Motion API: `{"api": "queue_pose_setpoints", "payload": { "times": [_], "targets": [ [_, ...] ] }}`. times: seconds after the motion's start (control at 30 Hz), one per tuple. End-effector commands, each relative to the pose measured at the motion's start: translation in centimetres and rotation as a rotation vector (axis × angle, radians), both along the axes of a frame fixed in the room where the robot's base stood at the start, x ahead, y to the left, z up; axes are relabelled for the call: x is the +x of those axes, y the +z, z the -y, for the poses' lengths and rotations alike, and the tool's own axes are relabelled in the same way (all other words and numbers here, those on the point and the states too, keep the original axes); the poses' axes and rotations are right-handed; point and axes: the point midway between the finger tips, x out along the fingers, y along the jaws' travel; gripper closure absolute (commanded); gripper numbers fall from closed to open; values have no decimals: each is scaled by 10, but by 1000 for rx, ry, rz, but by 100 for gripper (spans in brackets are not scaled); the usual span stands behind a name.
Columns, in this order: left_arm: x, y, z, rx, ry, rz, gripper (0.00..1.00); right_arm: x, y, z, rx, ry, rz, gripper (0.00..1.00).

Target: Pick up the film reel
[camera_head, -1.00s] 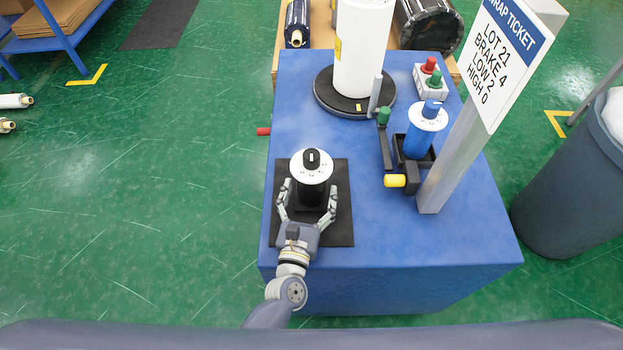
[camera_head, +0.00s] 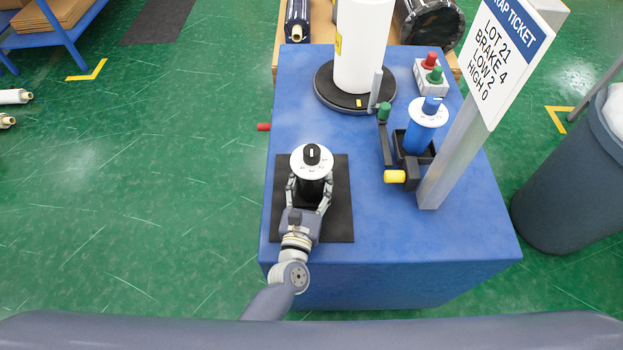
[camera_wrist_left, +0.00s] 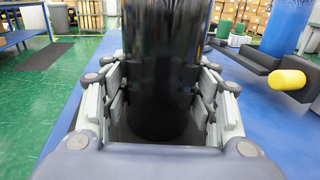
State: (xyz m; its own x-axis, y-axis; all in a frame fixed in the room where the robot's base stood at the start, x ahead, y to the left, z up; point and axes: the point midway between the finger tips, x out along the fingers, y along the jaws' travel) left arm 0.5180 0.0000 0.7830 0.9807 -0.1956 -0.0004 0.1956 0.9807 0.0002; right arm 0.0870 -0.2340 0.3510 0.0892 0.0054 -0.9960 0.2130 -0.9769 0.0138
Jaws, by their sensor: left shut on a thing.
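The film reel (camera_head: 311,163) is an upright black cylinder with a white dial disc and black knob on top. It stands over a black mat on the blue table. My left gripper (camera_head: 309,190) comes from the near side and is shut on the reel, one finger on each side. In the left wrist view the glossy black reel (camera_wrist_left: 160,75) fills the middle between the finger pads, its top out of frame. My right gripper is in neither view.
The blue table (camera_head: 400,255) has free room at its front right. A white roll (camera_head: 362,50) stands on a turntable behind. A blue roll (camera_head: 417,138) in a black holder and a sign post (camera_head: 447,165) are on the right.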

Motion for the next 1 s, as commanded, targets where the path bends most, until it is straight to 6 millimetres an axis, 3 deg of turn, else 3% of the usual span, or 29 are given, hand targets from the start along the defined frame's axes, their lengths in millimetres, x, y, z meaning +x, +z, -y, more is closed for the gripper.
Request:
{"api": "queue_pose_setpoints", "payload": {
  "times": [0.47, 1.0],
  "targets": [
    [-2, 39, 0, -5, 3, 4, 88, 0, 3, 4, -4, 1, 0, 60],
    [-127, 45, 0, -1, 0, 1, 88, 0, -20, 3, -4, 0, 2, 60]
  ]
}}
